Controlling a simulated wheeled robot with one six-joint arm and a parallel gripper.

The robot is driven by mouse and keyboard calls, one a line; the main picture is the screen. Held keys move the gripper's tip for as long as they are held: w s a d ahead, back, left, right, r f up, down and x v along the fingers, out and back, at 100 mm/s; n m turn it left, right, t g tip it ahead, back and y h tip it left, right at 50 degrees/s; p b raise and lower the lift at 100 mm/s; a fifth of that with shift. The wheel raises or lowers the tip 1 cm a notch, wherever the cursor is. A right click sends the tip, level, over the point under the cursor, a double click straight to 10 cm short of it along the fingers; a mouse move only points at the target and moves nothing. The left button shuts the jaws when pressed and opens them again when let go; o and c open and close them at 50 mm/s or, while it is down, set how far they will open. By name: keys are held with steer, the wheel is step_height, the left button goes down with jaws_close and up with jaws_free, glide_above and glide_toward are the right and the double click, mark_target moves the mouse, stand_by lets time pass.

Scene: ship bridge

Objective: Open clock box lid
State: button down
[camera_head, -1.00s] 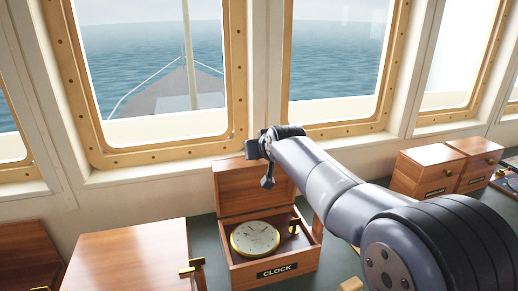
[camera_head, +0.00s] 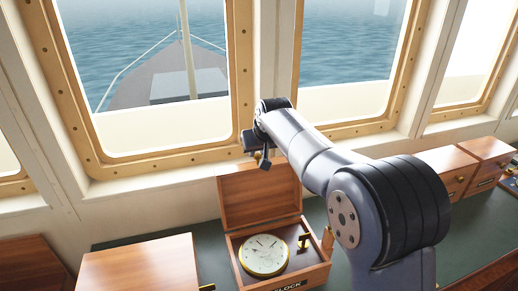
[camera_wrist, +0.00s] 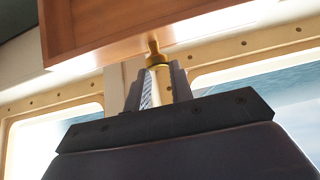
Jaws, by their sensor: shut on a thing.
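The wooden clock box (camera_head: 318,272) stands open on the console, with a white-faced, brass-rimmed clock (camera_head: 263,255) inside. Its lid (camera_head: 258,200) stands raised at the back, roughly upright. My gripper (camera_head: 262,160) is at the lid's upper edge, partly hidden by its own body. In the wrist view, my gripper (camera_wrist: 158,88) is shut on a small brass knob (camera_wrist: 155,50) just beneath the wooden lid (camera_wrist: 130,28). The knob's lower end is between the fingers.
A large wooden box (camera_head: 140,265) stands left of the clock box. Smaller wooden boxes (camera_head: 450,168) stand on the console at the right. Window frames (camera_head: 165,160) rise close behind the lid. Green console top shows around the boxes.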

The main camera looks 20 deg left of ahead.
steer(key=shift+w+r, duration=0.15)
steer(key=shift+r, duration=0.1)
steer(key=c, duration=1.6)
jaws_free()
steer(key=shift+a, duration=0.1)
steer(key=o, duration=0.4)
steer(key=shift+f, duration=0.25)
steer(key=shift+c, duration=0.2)
steer(key=b+v, duration=0.2)
steer(key=v, duration=0.8)
steer(key=shift+r+b, duration=0.35)
